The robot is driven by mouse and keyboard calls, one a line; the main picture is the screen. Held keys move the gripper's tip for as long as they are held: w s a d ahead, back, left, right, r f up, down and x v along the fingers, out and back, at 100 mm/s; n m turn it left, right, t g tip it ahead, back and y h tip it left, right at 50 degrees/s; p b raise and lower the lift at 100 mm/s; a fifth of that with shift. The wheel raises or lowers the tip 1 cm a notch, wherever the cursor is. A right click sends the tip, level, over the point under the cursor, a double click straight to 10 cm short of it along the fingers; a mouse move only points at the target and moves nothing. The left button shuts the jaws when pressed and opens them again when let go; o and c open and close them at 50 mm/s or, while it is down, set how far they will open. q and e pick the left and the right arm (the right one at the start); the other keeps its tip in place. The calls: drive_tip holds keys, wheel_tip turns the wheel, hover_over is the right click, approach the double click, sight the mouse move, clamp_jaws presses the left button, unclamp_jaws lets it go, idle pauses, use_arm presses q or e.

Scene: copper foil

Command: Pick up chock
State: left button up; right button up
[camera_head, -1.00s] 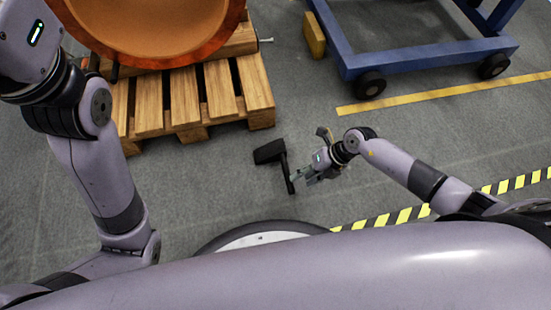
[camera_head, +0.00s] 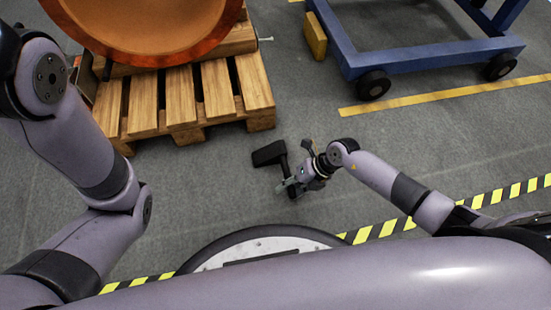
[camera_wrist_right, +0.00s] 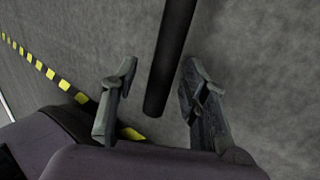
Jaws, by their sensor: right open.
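The chock (camera_head: 268,153) is a black block with a dark rod-like handle, lying on the grey floor in front of the pallet. In the right wrist view only its black handle (camera_wrist_right: 170,60) shows, running down from the top edge. My right gripper (camera_head: 289,187) is open at the handle in the head view. In the right wrist view its two fingers (camera_wrist_right: 160,75) stand on either side of the handle, with a visible gap at each side. My left gripper is out of view.
A wooden pallet (camera_head: 182,100) carrying a large copper-coloured round thing (camera_head: 140,25) stands at the upper left. A blue wheeled cart (camera_head: 430,55) and a yellow block (camera_head: 315,36) are at the upper right. Bare floor surrounds the chock.

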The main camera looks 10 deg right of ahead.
drive_tip(key=shift+c, duration=0.5)
clamp_jaws()
